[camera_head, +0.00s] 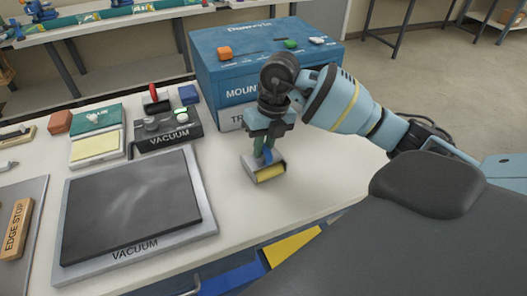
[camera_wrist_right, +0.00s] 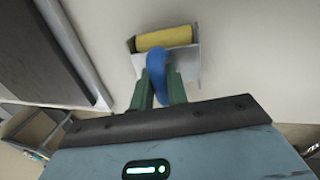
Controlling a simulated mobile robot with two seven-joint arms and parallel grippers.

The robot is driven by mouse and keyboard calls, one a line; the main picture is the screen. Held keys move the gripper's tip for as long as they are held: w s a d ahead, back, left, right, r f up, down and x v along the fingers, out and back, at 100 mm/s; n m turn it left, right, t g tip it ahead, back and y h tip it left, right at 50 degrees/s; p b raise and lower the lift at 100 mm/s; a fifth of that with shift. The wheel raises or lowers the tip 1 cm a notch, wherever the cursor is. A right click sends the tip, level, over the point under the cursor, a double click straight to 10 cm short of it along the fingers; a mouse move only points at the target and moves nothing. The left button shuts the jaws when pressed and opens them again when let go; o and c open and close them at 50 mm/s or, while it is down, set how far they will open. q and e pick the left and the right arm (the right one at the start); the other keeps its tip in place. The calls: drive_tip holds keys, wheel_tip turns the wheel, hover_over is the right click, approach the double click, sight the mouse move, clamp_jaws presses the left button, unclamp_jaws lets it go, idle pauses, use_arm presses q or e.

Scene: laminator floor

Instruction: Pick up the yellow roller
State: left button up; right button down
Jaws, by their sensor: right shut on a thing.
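The yellow roller (camera_head: 270,173) sits in a pale metal frame with a blue handle (camera_head: 267,157), over the white table in front of the blue laminator box. In the right wrist view the yellow roller (camera_wrist_right: 164,38) lies across the top, and its blue handle (camera_wrist_right: 156,75) runs down between my fingers. My right gripper (camera_head: 265,150) is above the roller and shut on the blue handle; its green fingers (camera_wrist_right: 156,90) flank the handle. I cannot tell whether the roller touches the table. My left gripper is not in view.
A blue laminator box (camera_head: 225,75) stands behind my right gripper. A dark vacuum plate (camera_head: 130,205) lies to the left, with a black vacuum unit (camera_head: 168,130) and a yellow pad (camera_head: 96,146) behind it. An edge stop block (camera_head: 16,230) is far left. White table is bare around the roller.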

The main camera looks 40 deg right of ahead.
drive_tip(key=shift+r, duration=0.6)
wheel_tip(320, 180, up, 2)
drive_tip(key=shift+r, duration=0.25)
drive_tip(key=s+a+r, duration=0.1)
drive_tip(key=s+a, duration=0.6)
drive_tip(key=s, duration=0.7)
drive_tip(key=shift+a+r, duration=0.15)
drive_tip(key=shift+a, duration=0.05)
drive_tip(key=shift+s, duration=0.1)
drive_tip(key=c, duration=2)
unclamp_jaws()
clamp_jaws()
